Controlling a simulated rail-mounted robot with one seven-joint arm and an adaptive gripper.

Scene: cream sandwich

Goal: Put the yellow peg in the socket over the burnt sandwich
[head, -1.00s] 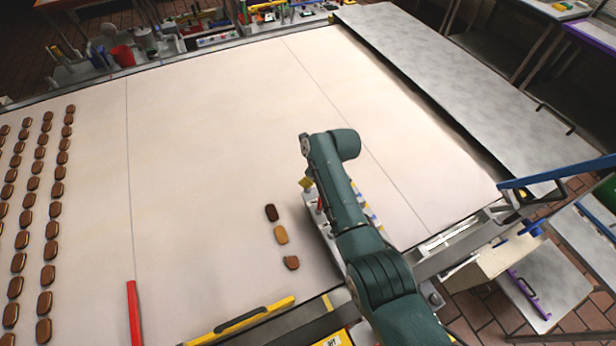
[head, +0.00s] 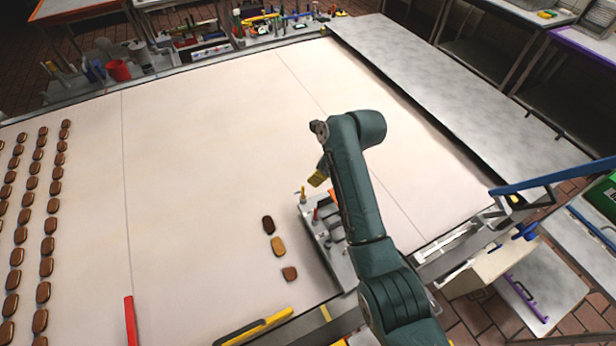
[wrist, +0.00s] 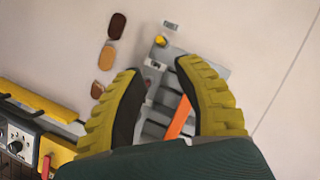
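The yellow peg (head: 303,193) stands at the far left corner of a grey panel (head: 340,262). In the wrist view the yellow peg (wrist: 160,41) is beyond my fingertips, with nothing gripping it; I cannot tell how deep it sits. The dark, burnt sandwich (head: 268,224) lies left of the panel and also shows in the wrist view (wrist: 117,25). My gripper (head: 318,177) is above the panel. In the wrist view its yellow fingers (wrist: 158,75) are spread wide, with no object seen between the pads.
A golden sandwich (head: 278,246) and a brown one (head: 290,273) lie in line with the burnt one. An orange-red bar (wrist: 180,117) shows below the fingers. Rows of sandwiches (head: 47,245) lie at the left. The belt's middle is clear.

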